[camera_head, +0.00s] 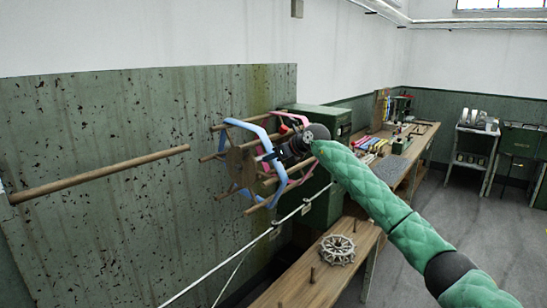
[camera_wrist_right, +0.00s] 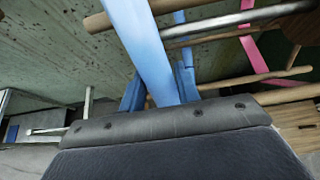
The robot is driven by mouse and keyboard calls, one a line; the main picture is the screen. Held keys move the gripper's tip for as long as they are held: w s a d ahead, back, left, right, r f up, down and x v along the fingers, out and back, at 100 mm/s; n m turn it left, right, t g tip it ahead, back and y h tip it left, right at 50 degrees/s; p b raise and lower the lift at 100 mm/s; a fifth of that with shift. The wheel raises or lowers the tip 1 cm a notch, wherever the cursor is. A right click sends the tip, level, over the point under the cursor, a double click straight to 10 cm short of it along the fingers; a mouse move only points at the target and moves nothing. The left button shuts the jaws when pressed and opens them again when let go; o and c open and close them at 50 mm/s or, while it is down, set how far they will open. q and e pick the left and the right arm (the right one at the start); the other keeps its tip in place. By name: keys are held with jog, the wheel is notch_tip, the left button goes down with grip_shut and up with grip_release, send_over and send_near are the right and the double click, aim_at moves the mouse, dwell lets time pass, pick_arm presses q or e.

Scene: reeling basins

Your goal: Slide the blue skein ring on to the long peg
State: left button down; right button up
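The blue skein ring (camera_head: 281,178) is a many-sided band around the wooden pegs of a reel in the head view. The bare long peg (camera_head: 110,171) sticks out from the wall side at the left, apart from the reel. My right gripper (camera_head: 269,158) is at the right side of the blue ring. In the right wrist view, the blue band (camera_wrist_right: 142,35) runs down between the two blue fingers (camera_wrist_right: 160,88), which sit close against both its sides. The fingertips are partly hidden behind the band. My left gripper is not in view.
A pink ring (camera_head: 302,170) is on the same reel, behind the blue one. A wooden bench (camera_head: 300,285) with a grey toothed wheel (camera_head: 337,250) stands below. A cluttered workbench (camera_head: 418,140) is further back. The space between long peg and reel is clear.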

jog(key=shift+c, duration=0.9)
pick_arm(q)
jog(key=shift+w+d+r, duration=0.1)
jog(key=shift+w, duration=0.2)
